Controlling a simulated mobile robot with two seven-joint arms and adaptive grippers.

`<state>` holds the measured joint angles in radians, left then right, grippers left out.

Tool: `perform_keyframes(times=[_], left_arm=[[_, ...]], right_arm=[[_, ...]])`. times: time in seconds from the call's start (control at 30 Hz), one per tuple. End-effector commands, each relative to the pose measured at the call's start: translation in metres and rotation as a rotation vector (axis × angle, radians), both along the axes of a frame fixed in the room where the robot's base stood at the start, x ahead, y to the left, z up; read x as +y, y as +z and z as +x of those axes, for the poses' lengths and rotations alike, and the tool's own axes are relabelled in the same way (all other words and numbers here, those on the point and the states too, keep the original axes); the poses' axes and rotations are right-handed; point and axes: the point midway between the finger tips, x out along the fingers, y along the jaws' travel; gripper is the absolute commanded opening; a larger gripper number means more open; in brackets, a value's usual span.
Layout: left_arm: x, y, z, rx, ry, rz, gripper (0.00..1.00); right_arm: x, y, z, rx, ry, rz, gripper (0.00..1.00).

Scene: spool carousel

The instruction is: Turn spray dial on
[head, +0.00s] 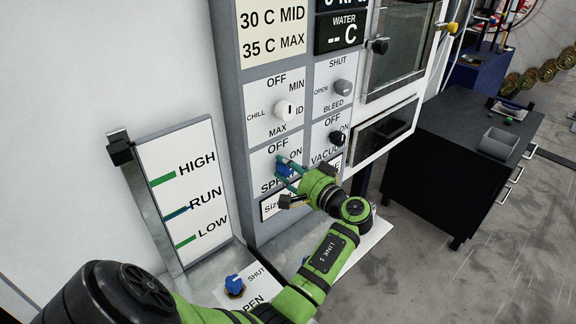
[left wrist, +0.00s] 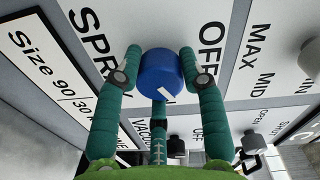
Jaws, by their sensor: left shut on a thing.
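The spray dial (head: 284,169) is a blue knob on the grey control panel, with OFF at its upper left and ON at its right. In the left wrist view the blue dial (left wrist: 160,72) shows a short white mark on its face; I cannot tell exactly which label the mark points to. My left gripper (head: 282,170) is shut on the dial, with teal fingers on either side of it. The gripper and fingers partly cover the SPRAY label (head: 270,185) in the head view. My right gripper is not in view.
Above are the white chill dial (head: 284,109) and the grey bleed knob (head: 342,87). The black vacuum knob (head: 337,138) is close at the right. A blue valve knob (head: 234,285) sits below, near a level gauge (head: 180,190). A dark cabinet (head: 440,175) stands right.

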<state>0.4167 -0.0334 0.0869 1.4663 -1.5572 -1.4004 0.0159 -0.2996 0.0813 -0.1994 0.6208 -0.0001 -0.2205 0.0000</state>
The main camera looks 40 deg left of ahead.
Motion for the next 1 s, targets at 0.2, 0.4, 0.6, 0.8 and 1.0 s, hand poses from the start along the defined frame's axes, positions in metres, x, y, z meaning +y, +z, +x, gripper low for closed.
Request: perform_keyframes(times=[0.2, 0.4, 0.6, 0.8, 1.0], left_arm=[[0.001, 0.001, -0.002, 0.2, 0.005, 0.015, 0.08], [0.001, 0.001, -0.002, 0.344, 0.006, 0.028, 0.08], [0.001, 0.0, -0.001, 0.442, 0.006, 0.035, 0.08], [0.001, -0.001, -0.001, 0.493, 0.005, 0.04, 0.08], [0.001, -0.001, -0.001, 0.51, 0.005, 0.042, 0.08]], right_arm=[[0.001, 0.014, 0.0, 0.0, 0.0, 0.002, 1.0], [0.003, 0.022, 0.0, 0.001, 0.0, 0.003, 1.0], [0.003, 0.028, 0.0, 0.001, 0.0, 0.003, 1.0], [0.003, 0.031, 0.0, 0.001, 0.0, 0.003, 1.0], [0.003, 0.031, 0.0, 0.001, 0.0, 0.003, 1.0]])
